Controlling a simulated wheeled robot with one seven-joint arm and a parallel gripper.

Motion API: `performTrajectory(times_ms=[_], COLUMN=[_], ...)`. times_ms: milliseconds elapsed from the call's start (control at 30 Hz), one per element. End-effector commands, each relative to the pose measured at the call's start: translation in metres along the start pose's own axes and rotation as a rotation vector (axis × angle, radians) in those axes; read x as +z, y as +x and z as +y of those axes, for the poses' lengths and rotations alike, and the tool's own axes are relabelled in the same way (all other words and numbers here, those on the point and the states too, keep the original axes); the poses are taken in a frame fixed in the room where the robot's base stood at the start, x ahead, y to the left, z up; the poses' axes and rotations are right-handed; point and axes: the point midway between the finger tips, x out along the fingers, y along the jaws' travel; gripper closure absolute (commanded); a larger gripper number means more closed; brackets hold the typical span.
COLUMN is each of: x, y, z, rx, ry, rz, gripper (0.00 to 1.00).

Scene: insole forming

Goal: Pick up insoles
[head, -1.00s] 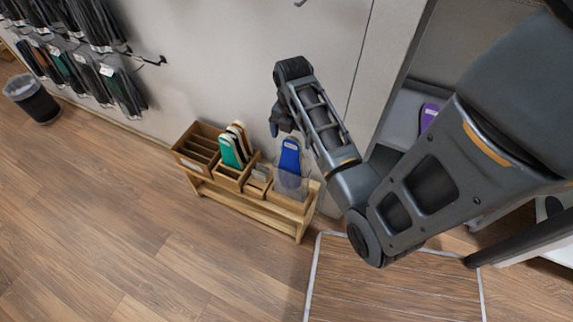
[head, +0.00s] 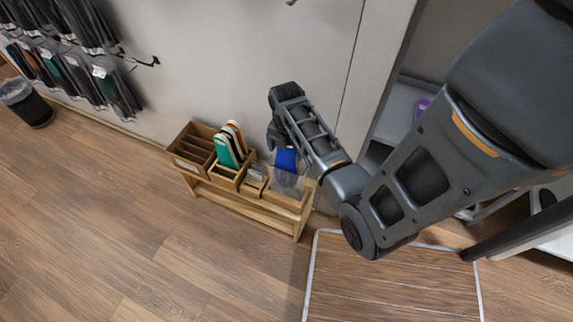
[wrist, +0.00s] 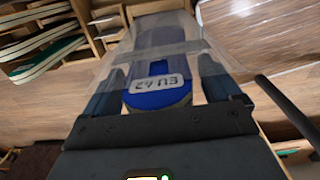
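A blue insole (head: 285,159) stands in a clear plastic holder (head: 287,184) at the right end of the wooden rack. My gripper (head: 276,143) is at the top of this insole. In the wrist view, the blue insole (wrist: 158,98) with its white size label lies between my two fingers (wrist: 158,88). The fingers are apart, with a gap showing on each side of the insole. The clear holder (wrist: 205,55) spreads around the insole and fingers. Green and cream insoles (head: 230,145) stand in a wooden compartment to the left.
The wooden rack (head: 248,208) stands against the wall, with an empty slotted box (head: 190,148) at its left. A purple insole (head: 421,107) shows on a shelf at the right. Packs hang on the wall at upper left, above a dark bin (head: 28,103).

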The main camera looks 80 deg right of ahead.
Motion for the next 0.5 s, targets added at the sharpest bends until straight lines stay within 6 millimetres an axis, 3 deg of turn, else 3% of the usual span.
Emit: performTrajectory(times_ms=[67,500], x=[-0.0001,-0.0001], y=[0.0000,-0.0001], z=[-0.0001,-0.0002], rx=[0.000,0.000], ry=[0.000,0.000], rz=[0.000,0.000], gripper=[0.17,0.59])
